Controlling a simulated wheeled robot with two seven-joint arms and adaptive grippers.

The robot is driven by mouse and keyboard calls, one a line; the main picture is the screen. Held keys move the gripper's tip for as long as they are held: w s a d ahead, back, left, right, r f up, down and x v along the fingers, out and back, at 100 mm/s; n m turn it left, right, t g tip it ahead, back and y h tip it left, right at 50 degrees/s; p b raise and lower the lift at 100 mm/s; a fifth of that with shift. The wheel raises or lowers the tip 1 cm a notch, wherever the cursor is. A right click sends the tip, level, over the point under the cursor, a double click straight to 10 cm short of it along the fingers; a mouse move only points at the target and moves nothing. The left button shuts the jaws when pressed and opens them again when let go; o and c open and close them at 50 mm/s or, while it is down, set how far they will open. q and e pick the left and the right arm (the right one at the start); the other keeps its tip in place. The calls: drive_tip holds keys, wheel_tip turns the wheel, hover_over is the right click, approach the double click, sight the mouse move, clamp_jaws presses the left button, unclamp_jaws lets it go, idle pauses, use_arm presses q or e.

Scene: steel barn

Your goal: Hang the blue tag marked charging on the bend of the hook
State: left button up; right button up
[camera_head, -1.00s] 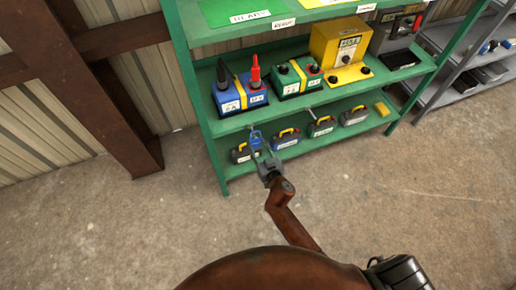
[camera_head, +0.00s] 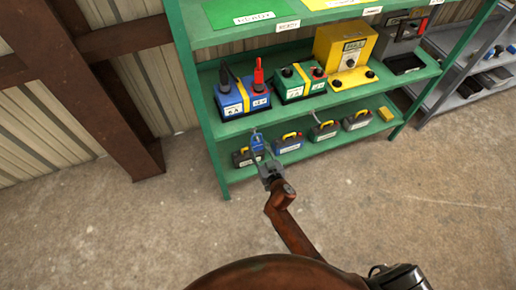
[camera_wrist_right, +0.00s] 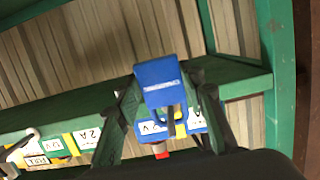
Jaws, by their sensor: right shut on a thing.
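The blue tag (camera_head: 257,142) is held upright between the fingertips of my right gripper (camera_head: 262,157), in front of the green shelf's middle board edge. It also shows in the right wrist view (camera_wrist_right: 161,82), with a pale line of marking too small to read. A small pale rod, which looks like the hook (camera_head: 314,117), sticks out from the shelf edge to the right of the tag in the head view. In the wrist view a pale bent piece (camera_wrist_right: 21,143) at the far left seems to be this hook. The tag and hook are apart. My left gripper is not in view.
The green shelf (camera_head: 217,187) carries a blue battery (camera_head: 242,98), a green battery (camera_head: 299,82) and a yellow charger (camera_head: 344,46). Several dark cases with yellow handles (camera_head: 288,143) stand on the lower board, near my gripper. The concrete floor in front is clear.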

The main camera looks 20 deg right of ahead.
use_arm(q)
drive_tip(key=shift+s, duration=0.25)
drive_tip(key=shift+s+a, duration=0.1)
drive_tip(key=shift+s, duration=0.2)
use_arm(e)
drive_tip(key=o, duration=0.9)
drive_tip(key=shift+o, duration=0.2)
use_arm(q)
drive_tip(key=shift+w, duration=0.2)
use_arm(e)
drive_tip(key=v, duration=1.2)
